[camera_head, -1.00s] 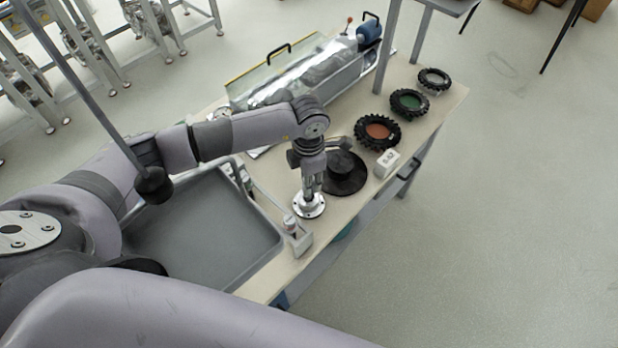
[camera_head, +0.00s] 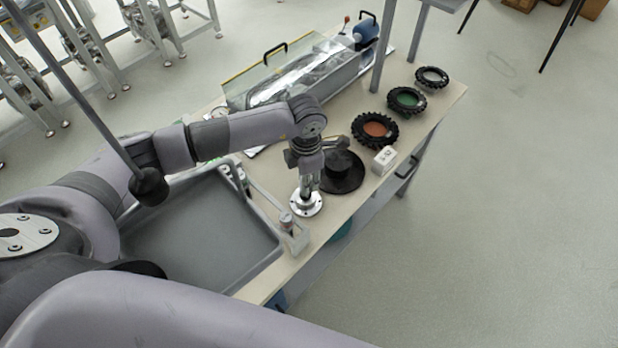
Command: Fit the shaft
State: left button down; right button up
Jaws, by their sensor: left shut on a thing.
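My left gripper (camera_head: 309,180) points down near the front edge of the table and is shut on a slim metal shaft (camera_head: 306,192). A round silver flange (camera_head: 307,205) is directly below the fingers. From this angle I cannot tell whether the shaft is in the flange, joined to it or just above it. A black disc with a raised hub (camera_head: 343,180) lies right beside the gripper, partly hidden by the wrist. My right arm's link crosses the bottom of the view, and its gripper is out of sight.
A grey tray (camera_head: 205,235) lies left of the flange, with a small grey holder (camera_head: 294,238) at its right corner. A white block (camera_head: 384,160) and toothed rings (camera_head: 375,130) line the right edge. A clear-covered machine (camera_head: 300,75) stands at the back.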

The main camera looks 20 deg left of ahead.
pick_arm(q)
jog(key=shift+s+r+p, duration=0.1)
jog(key=shift+r+p, duration=0.4)
jog(key=shift+p, duration=0.1)
jog(key=shift+r+p, duration=0.4)
jog(key=shift+r, duration=0.45)
jog(key=shift+a, duration=0.1)
jog(key=shift+b, duration=0.55)
dwell(0.5)
jog(key=shift+f, duration=0.1)
jog(key=shift+b, duration=0.3)
